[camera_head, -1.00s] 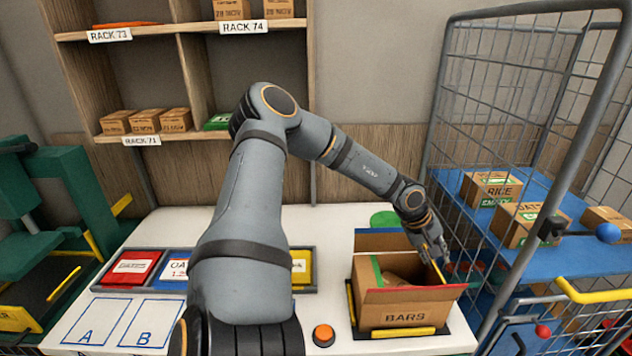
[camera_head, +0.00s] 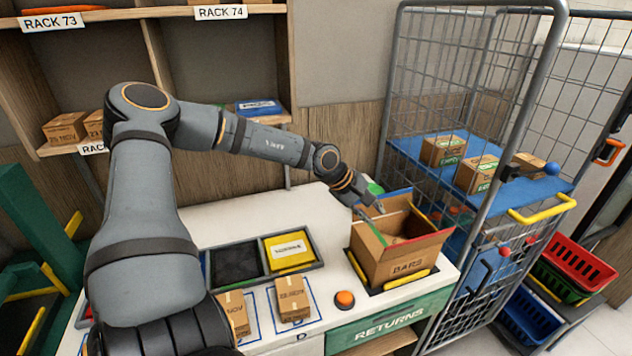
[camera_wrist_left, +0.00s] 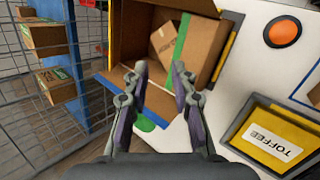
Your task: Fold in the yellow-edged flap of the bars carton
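The bars carton (camera_head: 402,262) stands on the white table, its top at least partly open. Flaps with blue, green and red edges stick out at its back, left and front right. I cannot make out the yellow-edged flap now. In the left wrist view, the carton (camera_wrist_left: 137,35) shows a small brown box (camera_wrist_left: 168,42) inside and a green strip. My left gripper (camera_head: 376,208) is above the carton's back left corner. Its two fingers (camera_wrist_left: 160,68) are apart in the wrist view, with nothing seen between them. My right gripper is out of view.
A wire cage trolley (camera_head: 480,110) with blue shelves stands close on the carton's right. An orange button (camera_head: 344,299), small brown boxes (camera_head: 292,298) and a yellow-lined bin (camera_head: 288,251) are left of the carton. Wooden shelves stand behind.

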